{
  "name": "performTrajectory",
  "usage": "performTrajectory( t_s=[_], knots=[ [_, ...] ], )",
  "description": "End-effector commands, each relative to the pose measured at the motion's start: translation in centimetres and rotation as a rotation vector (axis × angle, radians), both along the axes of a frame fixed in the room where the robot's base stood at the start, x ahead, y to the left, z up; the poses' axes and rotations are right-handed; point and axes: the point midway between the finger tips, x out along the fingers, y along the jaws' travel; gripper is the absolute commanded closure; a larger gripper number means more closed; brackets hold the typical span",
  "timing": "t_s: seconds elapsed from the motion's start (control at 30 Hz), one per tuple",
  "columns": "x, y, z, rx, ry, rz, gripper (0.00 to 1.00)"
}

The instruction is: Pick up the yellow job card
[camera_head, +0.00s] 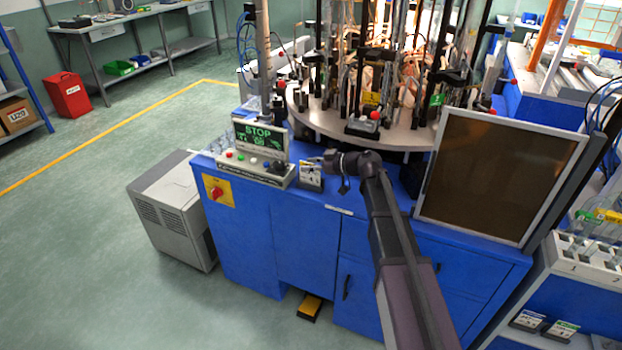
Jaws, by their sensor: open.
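A small upright card (310,178) with a white face and dark lower part stands on the blue cabinet's top, just right of the control box. It looks like the job card, but its yellow marking is too small to make out surely. My gripper (325,162) is at the card's upper right, very close to it. It is open and seems to hold nothing. Whether its fingers touch or straddle the card cannot be told at this size.
The control box (240,170) with a green STOP display stands left of the card. A round machine table (330,122) with glassware is behind. A dark framed panel (497,175) stands to the right. Other cards (527,320) lie on the lower right shelf.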

Motion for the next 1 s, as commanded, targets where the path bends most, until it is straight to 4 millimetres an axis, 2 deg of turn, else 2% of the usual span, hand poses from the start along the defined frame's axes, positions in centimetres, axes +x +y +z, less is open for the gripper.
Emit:
performTrajectory(
  t_s=[0.5,0.57,0.6,0.67,1.0],
  knots=[
    [-0.01,0.00,0.02,0.000,0.000,0.000,0.54],
    [-0.01,0.00,0.02,0.000,0.000,0.000,0.69],
    [-0.01,0.00,0.01,0.000,0.000,0.000,0.81],
    [-0.01,-0.01,0.02,0.000,0.000,0.000,0.99],
    [-0.01,-0.02,0.02,0.000,0.000,0.000,1.00]
  ],
)
